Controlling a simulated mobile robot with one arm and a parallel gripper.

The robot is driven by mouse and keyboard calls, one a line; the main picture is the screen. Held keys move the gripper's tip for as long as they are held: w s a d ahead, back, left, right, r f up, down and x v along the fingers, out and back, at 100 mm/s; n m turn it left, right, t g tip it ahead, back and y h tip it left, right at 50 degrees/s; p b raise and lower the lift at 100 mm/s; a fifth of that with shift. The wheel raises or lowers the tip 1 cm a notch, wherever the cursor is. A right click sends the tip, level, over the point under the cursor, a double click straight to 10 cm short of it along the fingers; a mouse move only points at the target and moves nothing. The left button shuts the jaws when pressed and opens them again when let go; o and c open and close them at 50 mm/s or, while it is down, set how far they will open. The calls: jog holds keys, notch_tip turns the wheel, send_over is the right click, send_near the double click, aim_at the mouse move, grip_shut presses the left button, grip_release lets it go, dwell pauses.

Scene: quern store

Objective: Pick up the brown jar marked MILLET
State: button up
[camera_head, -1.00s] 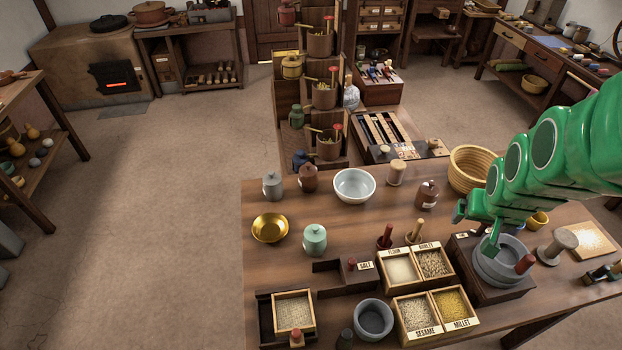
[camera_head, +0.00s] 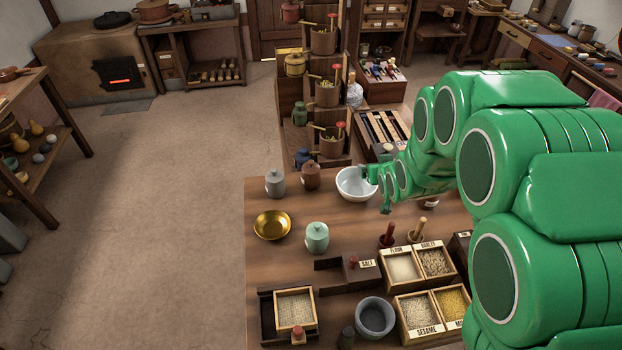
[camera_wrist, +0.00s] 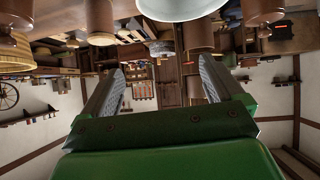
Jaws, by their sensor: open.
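Two brown jars stand on the table; I cannot read MILLET on either. One brown jar (camera_head: 311,177) stands left of the white bowl, between it and a grey jar. Another brown jar (camera_head: 431,204) with a pale label is almost wholly hidden behind my arm, right of the bowl. My gripper (camera_head: 374,190) is open and empty, at the right side of the white bowl (camera_head: 347,193) in the head view. In the wrist view, which is upside down, my gripper's (camera_wrist: 160,72) two fingers stand apart with nothing between them.
A grey jar (camera_head: 275,184), brass bowl (camera_head: 272,226) and pale green jar (camera_head: 317,238) stand on the left of the table. Grain boxes (camera_head: 398,284) and a grey bowl (camera_head: 374,318) are in front. My arm covers the right side.

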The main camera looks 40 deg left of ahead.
jog(key=s+a+f+n+y, duration=0.1)
jog(key=s+a+f+y, duration=0.15)
jog(key=a, duration=0.55)
jog(key=n+y, duration=0.2)
jog(key=y, duration=0.1)
send_near(312, 167)
jog(key=x, duration=0.4)
jog(key=shift+w+a+r, duration=0.2)
jog(key=shift+w+a, duration=0.1)
jog(key=shift+a, duration=0.1)
jog(key=shift+f+x, duration=0.2)
jog(key=shift+x, duration=1.1)
jog(key=shift+f+x, duration=0.2)
jog(key=shift+x, duration=1.05)
jog(key=shift+f+x, duration=0.15)
jog(key=shift+x, duration=1.15)
jog(key=shift+s+d, duration=0.15)
jog(key=c, duration=1.4)
jog(key=shift+r, duration=0.2)
